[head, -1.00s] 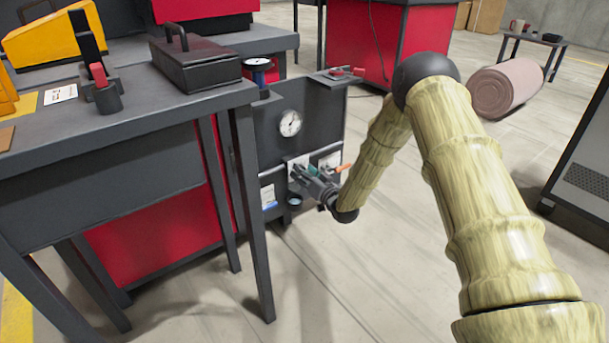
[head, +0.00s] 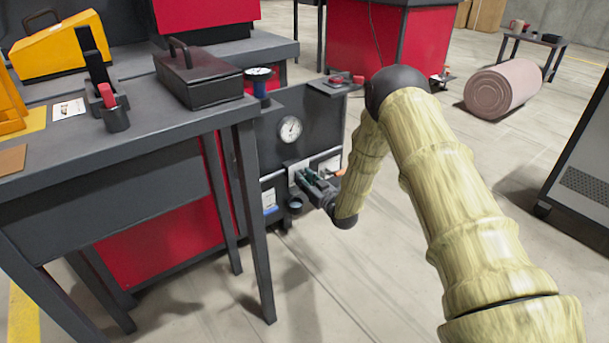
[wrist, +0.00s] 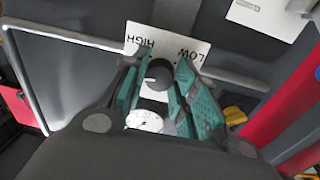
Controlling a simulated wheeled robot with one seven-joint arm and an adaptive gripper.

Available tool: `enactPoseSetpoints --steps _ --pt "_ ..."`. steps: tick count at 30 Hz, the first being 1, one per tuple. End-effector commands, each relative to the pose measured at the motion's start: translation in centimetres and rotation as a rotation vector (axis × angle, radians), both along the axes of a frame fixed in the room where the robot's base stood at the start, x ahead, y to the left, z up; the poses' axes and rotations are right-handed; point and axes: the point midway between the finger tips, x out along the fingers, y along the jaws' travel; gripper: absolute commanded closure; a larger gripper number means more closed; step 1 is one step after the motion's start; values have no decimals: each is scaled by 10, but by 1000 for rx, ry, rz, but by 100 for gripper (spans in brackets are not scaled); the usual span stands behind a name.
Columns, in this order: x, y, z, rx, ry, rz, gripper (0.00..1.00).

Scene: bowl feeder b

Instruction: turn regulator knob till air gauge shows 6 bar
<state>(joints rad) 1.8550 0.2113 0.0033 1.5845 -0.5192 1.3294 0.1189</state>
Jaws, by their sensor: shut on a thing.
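The regulator knob (wrist: 154,76) is a dark round knob with a white mark, in front of a white plate (wrist: 133,36) lettered HIGH and LOW, upside down in the wrist view. My gripper (wrist: 160,68) is shut on the knob, its teal-padded fingers on either side. In the head view my gripper (head: 308,178) reaches the panel below the air gauge (head: 291,129), and the knob is hidden there. The gauge is a round white dial with a dark needle, too small to read. A white dial (wrist: 145,121) also shows close to my fingers in the wrist view.
A dark workbench (head: 180,117) stands left of the panel (head: 268,126), with a black toolbox (head: 203,84) on it.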

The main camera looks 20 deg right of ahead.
Motion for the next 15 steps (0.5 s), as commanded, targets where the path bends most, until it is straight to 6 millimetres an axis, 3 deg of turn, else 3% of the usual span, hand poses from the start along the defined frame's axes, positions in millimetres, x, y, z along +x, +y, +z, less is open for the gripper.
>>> enactPoseSetpoints --steps 11,12,15 --pt "0 -1 -1 -25 -9 -1 95" --pt "0 -1 -1 -25 -9 -1 68" --pt "0 0 -1 -25 -9 -1 50"
